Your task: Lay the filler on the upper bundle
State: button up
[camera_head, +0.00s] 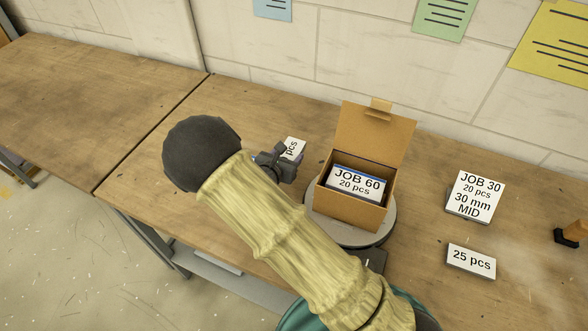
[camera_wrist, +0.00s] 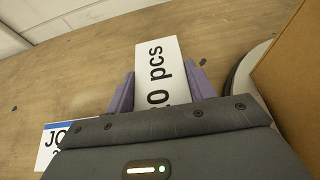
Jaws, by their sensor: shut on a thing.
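My gripper (camera_head: 277,160) is left of the box, low over the table or at its surface. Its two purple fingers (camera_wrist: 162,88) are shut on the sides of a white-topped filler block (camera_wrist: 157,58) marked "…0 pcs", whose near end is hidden. The filler's far end (camera_head: 293,148) sticks out past the gripper in the head view. The open cardboard box (camera_head: 346,209) holds a bundle (camera_head: 356,182) labelled "JOB 60, 20 pcs" with a blue stripe. I cannot tell how many bundles lie beneath it.
The box stands on a round grey plate (camera_head: 322,230), its lid up at the back. Right are a "JOB 30" block (camera_head: 475,196) and a "25 pcs" block (camera_head: 470,260). A blue-striped block (camera_wrist: 50,145) lies left of my gripper. The left table (camera_head: 90,90) is clear.

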notch_tip(320, 180, down, 2)
jog(key=shift+d, duration=0.15)
jog(key=shift+f, duration=0.1)
jog(key=shift+a, duration=0.2)
jog(key=shift+s+f, duration=0.15)
jog(key=shift+f, duration=0.1)
jog(key=shift+d+f+p, duration=0.1)
jog(key=shift+f+p, duration=0.3)
jog(key=shift+f, duration=1.4)
jog(key=shift+f, duration=0.15)
jog(key=o, duration=1)
